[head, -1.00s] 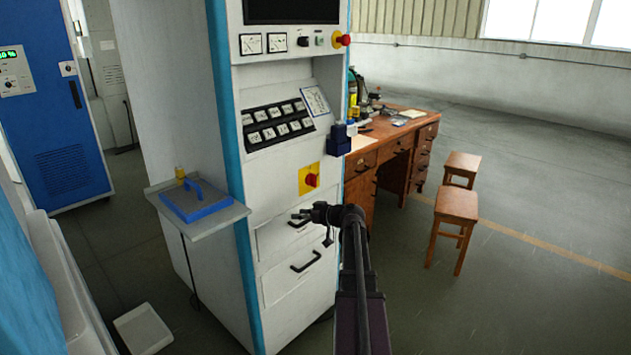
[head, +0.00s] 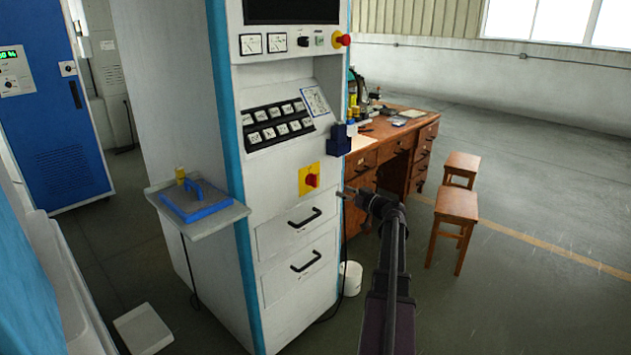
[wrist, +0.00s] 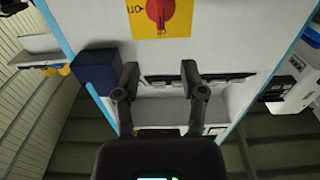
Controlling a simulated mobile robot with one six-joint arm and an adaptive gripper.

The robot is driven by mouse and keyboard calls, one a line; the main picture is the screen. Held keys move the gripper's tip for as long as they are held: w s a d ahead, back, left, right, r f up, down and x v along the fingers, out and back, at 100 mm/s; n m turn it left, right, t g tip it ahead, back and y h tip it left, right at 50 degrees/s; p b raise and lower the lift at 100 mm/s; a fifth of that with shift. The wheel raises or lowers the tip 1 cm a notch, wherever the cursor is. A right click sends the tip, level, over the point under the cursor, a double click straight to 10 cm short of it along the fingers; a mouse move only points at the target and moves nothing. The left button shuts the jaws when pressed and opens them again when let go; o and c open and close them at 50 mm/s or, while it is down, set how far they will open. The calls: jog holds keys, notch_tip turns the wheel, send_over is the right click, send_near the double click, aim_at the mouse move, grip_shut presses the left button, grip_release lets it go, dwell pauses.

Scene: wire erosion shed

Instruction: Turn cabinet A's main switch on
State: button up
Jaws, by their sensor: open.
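The main switch is a red rotary knob (head: 312,180) on a yellow plate (head: 303,187), on the front of the white cabinet (head: 283,170) with blue edges. No letter A is legible on it. In the wrist view the red knob (wrist: 160,12) is at the top middle, cut by the frame edge, with partly shown lettering left of it. I cannot tell its setting. My gripper (head: 345,193) is right of the knob and slightly lower in the head view, apart from it. In the wrist view my gripper (wrist: 160,75) has its fingers apart, with nothing between them, below the yellow plate.
A dark blue box (head: 346,140) sticks out at the cabinet's right edge; it also shows in the wrist view (wrist: 96,70), left of my fingers. Drawer handles (head: 305,218) are below the switch. A side shelf holds a blue tray (head: 195,202). A desk (head: 390,150) and stools stand right.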

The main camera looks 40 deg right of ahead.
aim_at(316, 180)
jog(key=w, duration=0.9)
jog(key=w+a, duration=0.1)
jog(key=w, duration=0.3)
jog(key=shift+w+a, duration=0.1)
jog(key=shift+w, duration=0.25)
grip_shut()
